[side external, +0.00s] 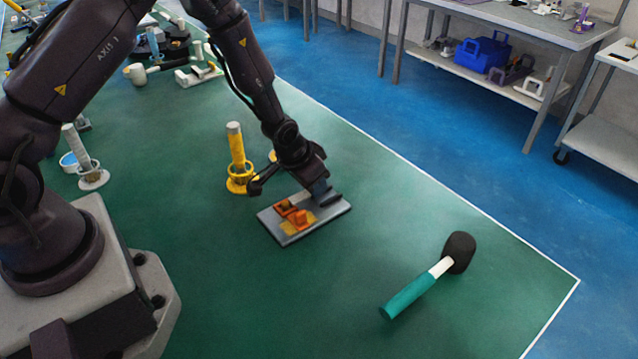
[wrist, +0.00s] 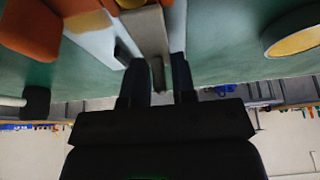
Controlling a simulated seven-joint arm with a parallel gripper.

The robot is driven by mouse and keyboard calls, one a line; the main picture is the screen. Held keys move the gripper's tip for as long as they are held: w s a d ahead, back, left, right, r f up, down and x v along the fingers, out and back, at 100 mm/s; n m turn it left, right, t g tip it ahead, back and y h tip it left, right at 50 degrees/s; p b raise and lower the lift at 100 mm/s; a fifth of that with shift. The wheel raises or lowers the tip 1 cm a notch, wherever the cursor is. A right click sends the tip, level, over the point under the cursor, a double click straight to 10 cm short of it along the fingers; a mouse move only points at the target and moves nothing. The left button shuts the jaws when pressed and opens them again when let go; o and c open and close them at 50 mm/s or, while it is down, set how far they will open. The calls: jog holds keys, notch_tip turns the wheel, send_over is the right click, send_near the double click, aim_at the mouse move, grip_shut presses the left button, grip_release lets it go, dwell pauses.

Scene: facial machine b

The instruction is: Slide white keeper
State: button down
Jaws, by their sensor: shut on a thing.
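A grey plate (side external: 285,237) lies on the green surface with orange blocks (side external: 296,214) and a yellow patch on it. My gripper (side external: 326,194) is low over the plate's right part. In the wrist view, my gripper (wrist: 158,78) has a finger on each side of the end of a pale grey-white bar (wrist: 147,30), which looks like the white keeper. The fingers are shut on it. The bar runs along the pale plate (wrist: 95,42), beside an orange block (wrist: 30,27). In the side view my gripper hides the keeper.
A yellow post in a ring base (side external: 237,160) stands close behind the plate. A mallet with a teal handle (side external: 412,293) lies to the front right. A pale post (side external: 82,155) stands at the left.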

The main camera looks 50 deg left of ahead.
jog(key=c, duration=1.4)
grip_release()
jog(key=shift+o, duration=0.2)
jog(key=shift+r, duration=2.55)
